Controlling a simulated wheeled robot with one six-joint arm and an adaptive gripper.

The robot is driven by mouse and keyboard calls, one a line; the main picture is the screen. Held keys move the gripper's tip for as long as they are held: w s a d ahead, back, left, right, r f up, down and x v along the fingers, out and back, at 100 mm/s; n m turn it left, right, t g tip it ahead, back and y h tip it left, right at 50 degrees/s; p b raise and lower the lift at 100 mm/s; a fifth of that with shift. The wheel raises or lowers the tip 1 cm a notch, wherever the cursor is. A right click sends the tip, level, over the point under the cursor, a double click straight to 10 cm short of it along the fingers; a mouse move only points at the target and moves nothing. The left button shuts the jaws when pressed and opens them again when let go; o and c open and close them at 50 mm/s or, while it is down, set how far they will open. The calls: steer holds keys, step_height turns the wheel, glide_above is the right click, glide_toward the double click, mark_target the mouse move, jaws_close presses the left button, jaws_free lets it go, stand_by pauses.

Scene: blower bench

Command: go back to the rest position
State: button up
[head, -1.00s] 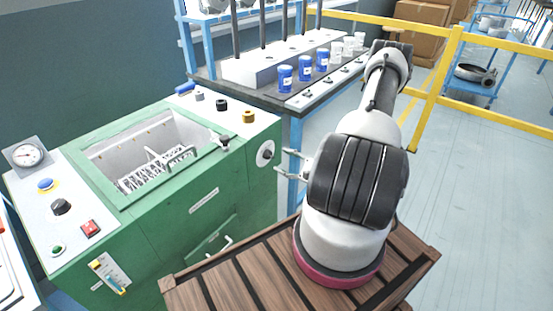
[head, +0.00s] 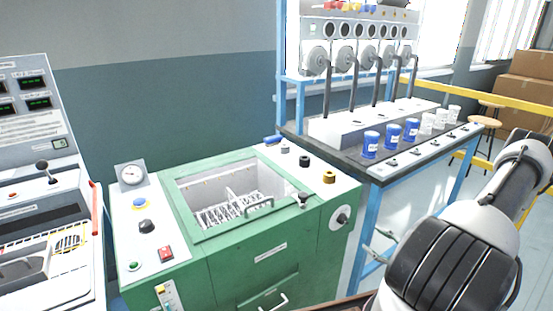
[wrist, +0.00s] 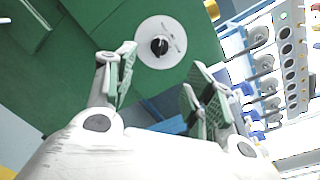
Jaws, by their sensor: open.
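My gripper (wrist: 160,82) is open and empty, its two green-padded fingers spread apart in the wrist view. My arm fills the lower right of the head view and hides part of the floor.
A workbench (head: 375,176) with blue and white cups stands behind, below a row of blowers (head: 345,58). A grey control console (head: 35,130) is at the left. A yellow rail (head: 465,93) runs at the right. A wooden surface edge shows under my arm.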

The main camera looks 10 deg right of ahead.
steer(key=s+a+r+n+g+y, duration=0.25)
steer(key=a+r+n+g, duration=0.4)
steer(key=r, duration=0.35)
steer(key=s+a+r+n+g+y, duration=0.25)
steer(key=a+r+n+g, duration=0.25)
steer(key=r+n+g, duration=0.4)
steer(key=s+r+n+t+h, duration=0.1)
steer(key=s+r+n+h, duration=0.1)
steer(key=r+h, duration=0.2)
steer(key=s+d+r+n+t+h, duration=0.1)
steer(key=s+r+n+h, duration=0.2)
steer(key=r, duration=0.5)
steer(key=s+r+n+t+h, duration=0.1)
steer(key=s+r+n+h, duration=0.1)
steer(key=r, duration=0.4)
steer(key=n+h, duration=0.1)
steer(key=h, duration=0.1)
steer(key=shift+s+d+r+t+h, duration=0.25)
steer(key=shift+d+r+t+h, duration=0.05)
steer(key=shift+r+t+h, duration=0.1)
